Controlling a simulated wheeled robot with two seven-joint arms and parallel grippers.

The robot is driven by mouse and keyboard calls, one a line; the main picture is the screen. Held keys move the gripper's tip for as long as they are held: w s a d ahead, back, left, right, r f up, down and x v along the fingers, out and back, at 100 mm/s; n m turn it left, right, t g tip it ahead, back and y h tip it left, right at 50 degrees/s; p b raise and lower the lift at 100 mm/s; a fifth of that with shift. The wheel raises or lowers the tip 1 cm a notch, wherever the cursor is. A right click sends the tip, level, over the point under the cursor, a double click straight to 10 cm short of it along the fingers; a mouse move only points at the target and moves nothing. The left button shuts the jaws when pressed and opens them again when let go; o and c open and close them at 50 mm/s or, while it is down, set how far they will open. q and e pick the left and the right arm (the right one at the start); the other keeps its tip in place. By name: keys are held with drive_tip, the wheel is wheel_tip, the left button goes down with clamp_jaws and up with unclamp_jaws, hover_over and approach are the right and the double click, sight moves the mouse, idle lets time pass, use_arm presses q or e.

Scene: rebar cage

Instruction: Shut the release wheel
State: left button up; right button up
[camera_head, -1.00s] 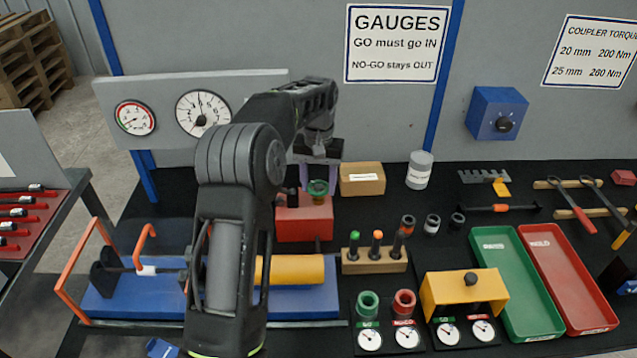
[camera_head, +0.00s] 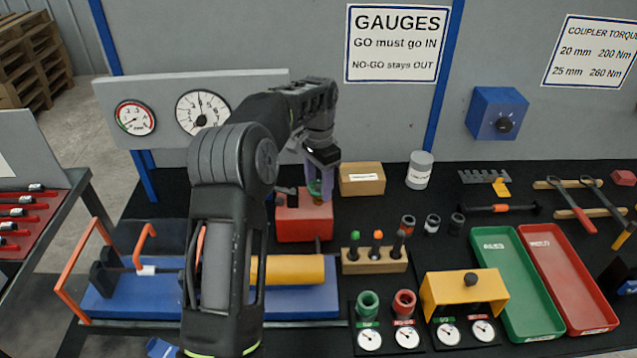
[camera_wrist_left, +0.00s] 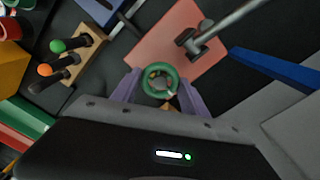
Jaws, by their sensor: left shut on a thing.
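The release wheel (camera_wrist_left: 175,78) is a small green ring on top of a red block (camera_head: 305,218). In the head view the green wheel (camera_head: 315,187) is partly hidden by my gripper. My left gripper (camera_head: 318,178) points down over the block, and its purple fingers sit on either side of the wheel. In the left wrist view the fingers (camera_wrist_left: 159,90) flank the green ring and are shut on it. My right gripper is not in view.
A cardboard box (camera_head: 362,179) stands just right of the red block. A wooden holder (camera_head: 374,261) with several coloured plugs is in front. A blue press bed with a yellow cylinder (camera_head: 295,269) lies front left. Two gauges (camera_head: 203,112) are behind.

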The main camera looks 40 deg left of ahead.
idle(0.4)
use_arm(q)
drive_tip(key=o, duration=1.4)
drive_tip(key=shift+c, duration=0.2)
